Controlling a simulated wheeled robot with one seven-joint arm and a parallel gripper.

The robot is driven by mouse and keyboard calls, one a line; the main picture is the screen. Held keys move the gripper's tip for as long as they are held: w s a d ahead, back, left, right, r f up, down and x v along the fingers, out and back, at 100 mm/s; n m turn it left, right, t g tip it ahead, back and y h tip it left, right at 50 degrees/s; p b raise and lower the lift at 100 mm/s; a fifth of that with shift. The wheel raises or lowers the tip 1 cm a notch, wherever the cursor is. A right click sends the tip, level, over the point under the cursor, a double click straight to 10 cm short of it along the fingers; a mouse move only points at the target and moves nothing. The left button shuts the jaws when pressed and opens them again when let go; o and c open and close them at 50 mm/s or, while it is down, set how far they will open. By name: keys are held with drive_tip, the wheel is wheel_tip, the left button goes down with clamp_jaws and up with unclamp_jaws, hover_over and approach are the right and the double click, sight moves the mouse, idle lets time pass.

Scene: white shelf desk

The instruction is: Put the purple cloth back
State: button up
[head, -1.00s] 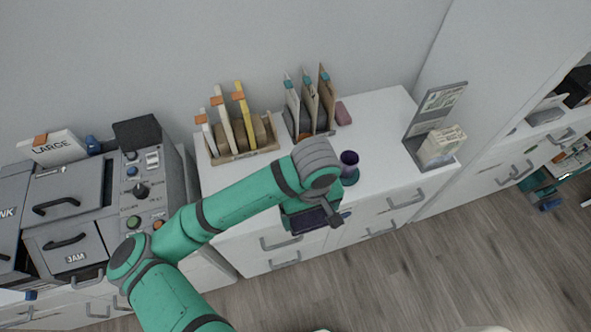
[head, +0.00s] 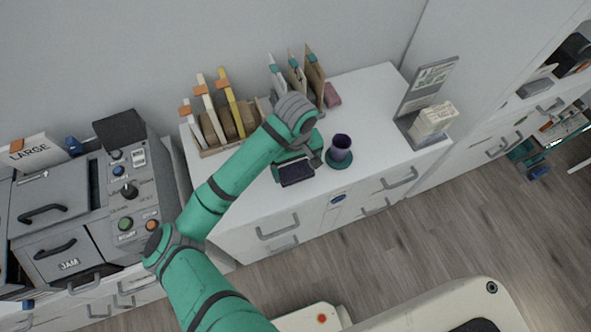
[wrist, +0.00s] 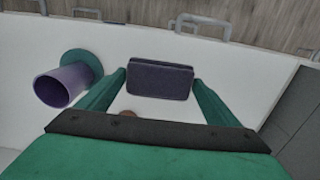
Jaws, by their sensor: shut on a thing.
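The purple cloth (wrist: 160,80) is a dark, folded rectangular pad between the two green fingers in the wrist view. It also shows in the head view (head: 296,172) at the front of my gripper. My gripper (head: 297,165) is shut on it, over the front middle part of the white desk top. The purple cup (head: 341,146) stands on a green coaster (head: 340,164) just right of the cloth; in the wrist view the cup (wrist: 62,88) is on the left. I cannot tell whether the cloth touches the desk.
File racks with yellow (head: 229,96) and brown (head: 314,72) folders stand behind my gripper, with a mauve block (head: 332,95) beside them. A grey stand with a paper stack (head: 433,120) is at the right. A control panel machine (head: 128,190) is at the left. The desk between cup and stand is clear.

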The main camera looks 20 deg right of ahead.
sight(295, 172)
drive_tip(key=shift+w+d+f, duration=0.25)
drive_tip(key=shift+w+f, duration=0.6)
drive_tip(key=shift+f, duration=1.7)
drive_tip(key=shift+f, duration=0.1)
drive_tip(key=o, duration=0.9)
wheel_tip(295, 172, up, 12)
drive_tip(key=shift+r, duration=0.15)
drive_tip(key=shift+a, duration=0.1)
